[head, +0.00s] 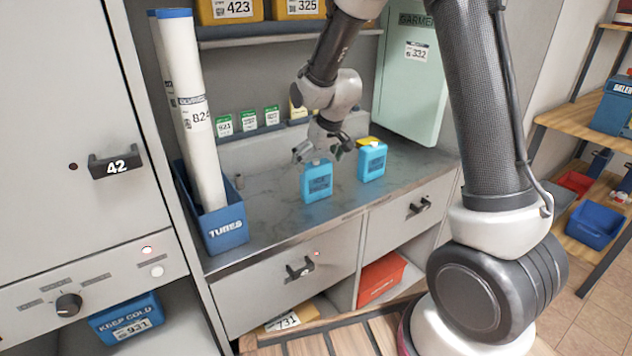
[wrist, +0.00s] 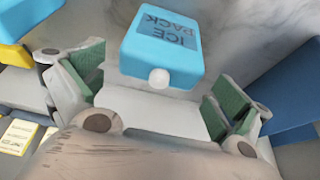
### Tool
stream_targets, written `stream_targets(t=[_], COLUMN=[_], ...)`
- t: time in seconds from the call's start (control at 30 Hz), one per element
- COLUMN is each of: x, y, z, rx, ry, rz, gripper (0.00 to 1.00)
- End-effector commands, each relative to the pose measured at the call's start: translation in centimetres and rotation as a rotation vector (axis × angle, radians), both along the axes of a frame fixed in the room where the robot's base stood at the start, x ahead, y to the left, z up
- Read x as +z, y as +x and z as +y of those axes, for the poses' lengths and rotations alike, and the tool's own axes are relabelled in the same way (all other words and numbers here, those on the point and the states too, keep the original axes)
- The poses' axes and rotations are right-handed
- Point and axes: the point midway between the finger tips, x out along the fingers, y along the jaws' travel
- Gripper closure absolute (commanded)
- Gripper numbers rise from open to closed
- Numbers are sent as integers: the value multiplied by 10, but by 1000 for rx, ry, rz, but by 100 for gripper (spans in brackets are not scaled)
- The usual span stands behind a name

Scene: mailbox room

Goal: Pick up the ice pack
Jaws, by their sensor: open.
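A light blue ice pack (head: 317,182) with a white cap and dark lettering stands upright on the grey counter. My gripper (head: 323,151) is just above it, pointing down. In the wrist view, the ice pack (wrist: 163,48) reads "ICE PACK" and lies between the lines of the two green-padded fingers. The fingers (wrist: 160,82) are spread apart, one on each side, and hold nothing. Whether a pad touches the pack cannot be told.
A blue "TUBES" bin (head: 224,226) with tall white tubes stands at left. Small green-labelled boxes (head: 249,120) line the back ledge. The counter's front (head: 262,232) is clear.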

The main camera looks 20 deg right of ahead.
Motion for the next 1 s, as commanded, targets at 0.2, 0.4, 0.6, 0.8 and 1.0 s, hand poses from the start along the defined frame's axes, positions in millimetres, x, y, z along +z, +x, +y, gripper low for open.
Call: stream_targets(t=[0.2,0.4,0.6,0.8,1.0], x=[-22,-23,-22,-22,-21], y=[8,9,9,9,9], z=[2,2,2,2,2], rx=[0,0,0,0,0], ry=[0,0,0,0,0], rz=[1,0,0,-1,-1], gripper=[0,0,35,67,67])
